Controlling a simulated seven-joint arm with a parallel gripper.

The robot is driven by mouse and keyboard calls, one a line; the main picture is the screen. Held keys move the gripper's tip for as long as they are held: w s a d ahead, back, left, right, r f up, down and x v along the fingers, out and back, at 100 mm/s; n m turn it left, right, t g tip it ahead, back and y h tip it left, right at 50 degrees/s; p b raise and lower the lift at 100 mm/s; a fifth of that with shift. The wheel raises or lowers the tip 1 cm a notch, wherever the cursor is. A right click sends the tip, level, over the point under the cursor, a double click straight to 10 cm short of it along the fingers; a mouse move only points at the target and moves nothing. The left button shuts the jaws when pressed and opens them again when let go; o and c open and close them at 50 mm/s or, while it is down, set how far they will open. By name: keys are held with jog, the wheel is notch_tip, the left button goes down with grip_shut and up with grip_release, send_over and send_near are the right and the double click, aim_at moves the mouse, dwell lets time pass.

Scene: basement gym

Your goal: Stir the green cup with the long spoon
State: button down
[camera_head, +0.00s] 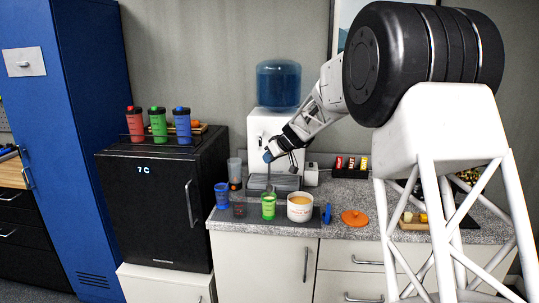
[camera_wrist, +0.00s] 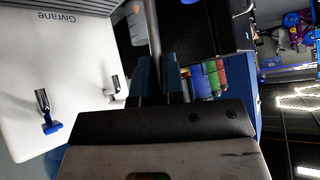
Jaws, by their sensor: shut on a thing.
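The green cup (camera_head: 268,207) stands upright on a dark mat on the counter in the head view. My gripper (camera_head: 268,157) is above it, pointing down in front of the water dispenser. It is shut on the long spoon (camera_head: 269,180), a thin grey rod that hangs down nearly upright toward the green cup's mouth. I cannot tell whether the spoon's lower end is inside the cup or just above its rim. In the wrist view the spoon (camera_wrist: 154,30) shows between the blue fingers (camera_wrist: 160,80). I cannot make out the green cup there.
A blue cup (camera_head: 222,196) stands left of the green cup, and a white tub (camera_head: 299,208) stands close on its right. An orange lid (camera_head: 354,217) lies further right. The water dispenser (camera_head: 262,128) stands behind. Shaker bottles (camera_head: 158,125) stand on the black fridge (camera_head: 155,212).

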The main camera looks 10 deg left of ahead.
notch_tip(320, 180, down, 9)
dwell(1.3)
dwell(0.5)
jog(key=shift+w, duration=0.25)
